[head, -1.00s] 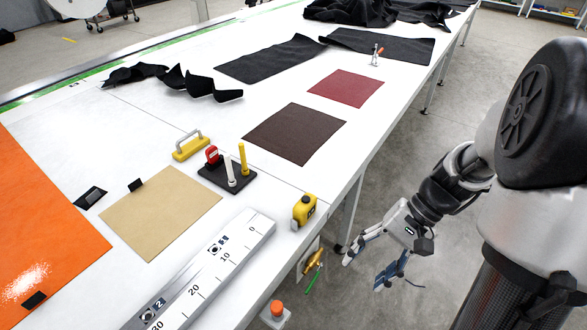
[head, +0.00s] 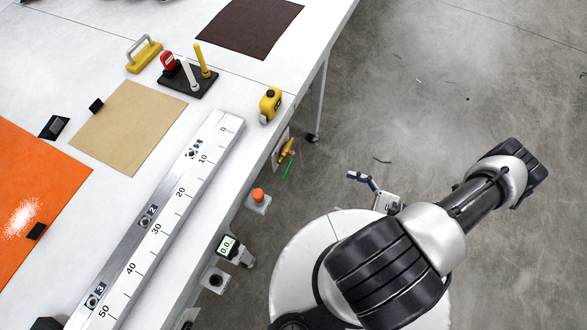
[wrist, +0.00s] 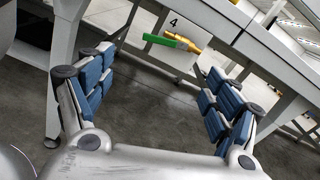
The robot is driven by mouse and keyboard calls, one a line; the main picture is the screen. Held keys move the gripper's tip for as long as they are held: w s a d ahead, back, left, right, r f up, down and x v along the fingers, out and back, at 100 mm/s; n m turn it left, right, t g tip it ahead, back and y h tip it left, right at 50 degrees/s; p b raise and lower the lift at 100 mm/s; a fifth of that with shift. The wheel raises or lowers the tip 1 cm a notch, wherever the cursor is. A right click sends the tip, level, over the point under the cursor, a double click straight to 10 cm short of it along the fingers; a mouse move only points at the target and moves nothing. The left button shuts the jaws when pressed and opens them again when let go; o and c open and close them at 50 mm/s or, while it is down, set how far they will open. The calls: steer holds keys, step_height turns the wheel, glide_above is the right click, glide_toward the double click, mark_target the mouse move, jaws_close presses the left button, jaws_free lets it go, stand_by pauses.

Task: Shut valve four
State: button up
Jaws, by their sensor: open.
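Valve four is a brass valve (head: 287,149) with a green lever (head: 289,169), on the side of the white table below its edge. In the wrist view the brass body (wrist: 183,41) and green lever (wrist: 158,40) show beneath a plate marked "4" (wrist: 174,22). The lever runs roughly in line with the body there. My gripper (wrist: 160,64) is open and empty, with its blue-padded fingers to either side of the valve in the picture and a gap of air before it.
An orange button (head: 258,195) and a gauge with a display (head: 229,247) sit along the same table side. A yellow tape measure (head: 270,104) and a long ruler (head: 178,190) lie on top. Table legs (head: 318,100) stand beyond the valve. The floor (head: 440,80) at right is open.

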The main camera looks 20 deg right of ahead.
steer(key=b, duration=0.2)
glide_toward(288, 170)
steer(key=x, duration=0.8)
steer(key=shift+w, duration=0.1)
steer(key=c, duration=1.5)
